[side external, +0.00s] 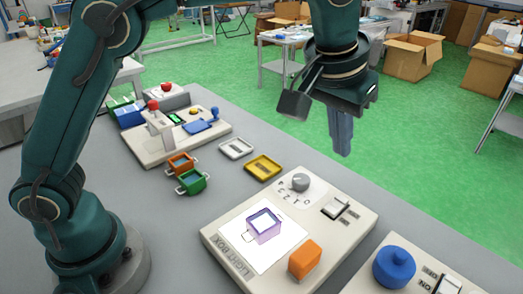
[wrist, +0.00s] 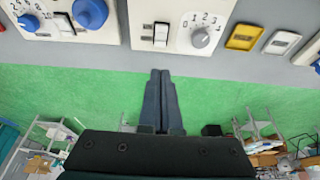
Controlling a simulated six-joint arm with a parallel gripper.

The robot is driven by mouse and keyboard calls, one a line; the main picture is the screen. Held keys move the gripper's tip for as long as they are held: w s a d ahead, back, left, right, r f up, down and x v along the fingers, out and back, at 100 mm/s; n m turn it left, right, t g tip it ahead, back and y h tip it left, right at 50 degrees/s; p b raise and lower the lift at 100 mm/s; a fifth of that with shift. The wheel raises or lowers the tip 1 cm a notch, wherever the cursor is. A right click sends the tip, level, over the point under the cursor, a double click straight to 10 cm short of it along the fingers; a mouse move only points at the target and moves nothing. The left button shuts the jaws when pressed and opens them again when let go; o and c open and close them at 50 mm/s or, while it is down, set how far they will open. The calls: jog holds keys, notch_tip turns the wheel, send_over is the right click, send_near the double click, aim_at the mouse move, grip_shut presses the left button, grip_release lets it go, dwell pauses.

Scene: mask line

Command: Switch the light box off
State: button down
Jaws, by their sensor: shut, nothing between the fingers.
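The light box (side external: 347,236) is a cream panel at the front of the table in the side view. Its square white panel (side external: 278,256) looks bright, with a translucent purple mask frame (side external: 264,226) on it. A rocker switch (side external: 334,208) and a grey dial (side external: 300,181) sit along its far side. In the wrist view the switch (wrist: 161,35) and numbered dial (wrist: 200,38) show at the top. My gripper (side external: 342,152) is shut and empty, pointing down, above and beyond the switch, apart from it. The fingers (wrist: 160,75) are together in the wrist view.
An orange block (side external: 305,259) is on the light box. A second panel with a blue knob (side external: 394,267) and a rocker stands beside it. Yellow (side external: 263,167) and grey (side external: 236,148) trays, small orange and green frames, and another control panel lie farther left. Green floor lies beyond.

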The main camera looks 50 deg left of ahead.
aim_at(340, 199)
jog(key=x, duration=0.9)
jog(key=s+x, duration=0.1)
jog(key=x, duration=0.3)
jog(key=shift+w+f, duration=0.15)
jog(key=shift+f, duration=0.2)
jog(key=shift+w+f, duration=0.2)
jog(key=shift+f, duration=0.1)
jog(key=shift+s, duration=0.1)
jog(key=shift+s, duration=0.7)
jog(key=shift+r, duration=0.1)
jog(key=shift+r, duration=0.35)
jog(key=v, duration=1.3)
jog(key=shift+w+r, duration=0.2)
